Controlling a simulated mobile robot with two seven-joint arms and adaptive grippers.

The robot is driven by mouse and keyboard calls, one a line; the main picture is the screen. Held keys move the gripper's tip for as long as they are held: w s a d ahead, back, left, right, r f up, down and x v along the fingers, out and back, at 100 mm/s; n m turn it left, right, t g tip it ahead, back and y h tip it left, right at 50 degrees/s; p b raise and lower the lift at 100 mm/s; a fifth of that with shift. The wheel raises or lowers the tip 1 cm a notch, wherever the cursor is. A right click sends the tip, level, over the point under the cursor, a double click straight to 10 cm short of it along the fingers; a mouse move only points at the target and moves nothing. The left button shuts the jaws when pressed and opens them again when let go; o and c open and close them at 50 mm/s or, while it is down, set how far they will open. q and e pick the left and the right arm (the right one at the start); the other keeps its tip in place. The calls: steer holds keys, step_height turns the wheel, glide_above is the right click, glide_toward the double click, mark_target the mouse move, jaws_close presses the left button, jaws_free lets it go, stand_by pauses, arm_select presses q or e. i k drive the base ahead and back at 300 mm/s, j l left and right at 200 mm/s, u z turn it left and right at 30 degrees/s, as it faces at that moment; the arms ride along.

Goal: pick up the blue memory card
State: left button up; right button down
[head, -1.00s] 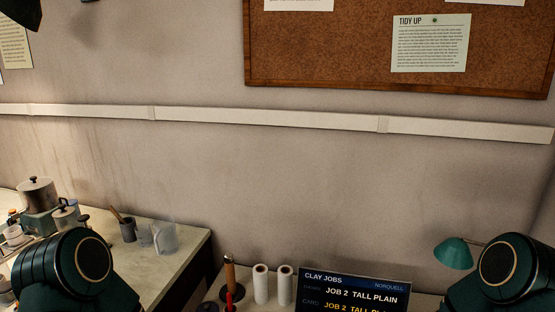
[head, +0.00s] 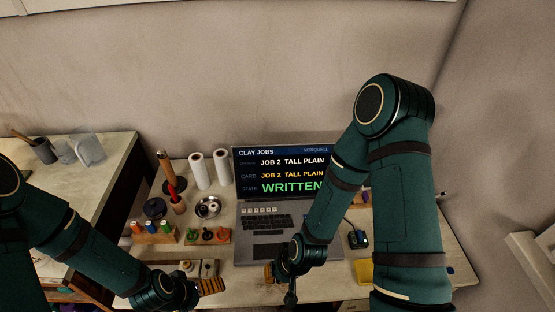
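I cannot clearly make out the blue memory card. A small black device with a cable (head: 358,239) sits right of the laptop, and I cannot tell whether a card is in it. A tiny blue spot (head: 450,269) shows near the desk's right edge, too small to identify. My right gripper (head: 275,275) hangs over the desk in front of the laptop, left of the black device.
A yellow item (head: 364,271) lies partly behind my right arm.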

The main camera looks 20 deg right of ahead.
mark_target(360, 238)
steer(key=z, duration=1.45)
